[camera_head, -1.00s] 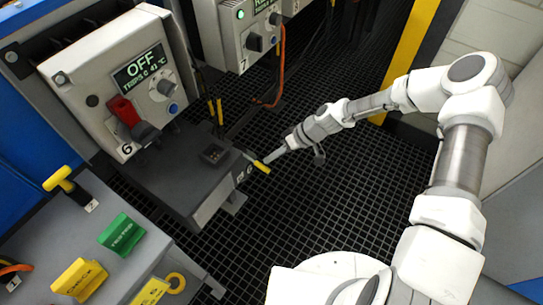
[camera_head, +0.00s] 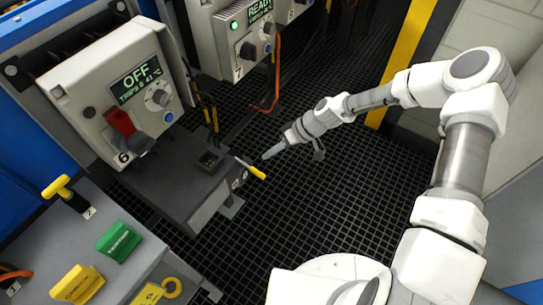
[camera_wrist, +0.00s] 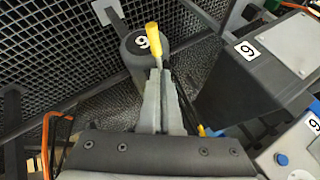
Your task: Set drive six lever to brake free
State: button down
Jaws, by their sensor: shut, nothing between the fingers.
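The drive six lever has a yellow handle (camera_head: 257,172) on a pale stalk at the front right edge of the dark shelf marked 6, under the drive six panel. My gripper (camera_head: 267,155) is shut and empty, just above and to the right of the handle, with a small gap in the head view. In the wrist view, the yellow handle (camera_wrist: 153,36) shows just beyond the closed fingertips (camera_wrist: 162,72); I cannot tell there whether they touch. The drive six panel (camera_head: 115,90) reads OFF and has a red switch (camera_head: 121,122).
A neighbouring panel (camera_head: 240,45) marked 7 reads READY. A grey bench (camera_head: 70,235) at lower left carries a yellow T-handle (camera_head: 58,187), a green block (camera_head: 118,241) and a yellow block (camera_head: 77,284). The black grating floor (camera_head: 330,205) is open around my arm.

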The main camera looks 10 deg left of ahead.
jog(key=w+d+r+p, duration=0.1)
jog(key=d+r+p, duration=0.1)
jog(key=d+r, duration=0.3)
jog(key=d, duration=0.4)
jog(key=shift+r, duration=0.2)
jog(key=shift+d, duration=0.1)
jog(key=s+d+r+m+t+h, duration=0.15)
jog(key=d+r, duration=0.25)
jog(key=r, duration=0.4)
jog(key=s+d+r+m+t+h+p, duration=0.1)
jog(key=s+d+r+m+h, duration=0.2)
jog(key=r, duration=0.5)
jog(key=s+d+r+t+h, duration=0.1)
jog(key=d+r+h, duration=0.25)
jog(key=r, duration=0.45)
jog(key=s+d+r+m+t, duration=0.25)
jog(key=s+r, duration=0.25)
jog(key=s, duration=0.3)
jog(key=s+d+r+m+t, duration=0.2)
jog(key=s+r+m, duration=0.1)
jog(key=s+r, duration=0.35)
notch_tip(320, 180, up, 18)
jog(key=p, duration=1.7)
jog(key=shift+s+d+f+p, duration=0.15)
jog(key=shift+s+f+p, duration=0.1)
jog(key=shift+s+p, duration=0.1)
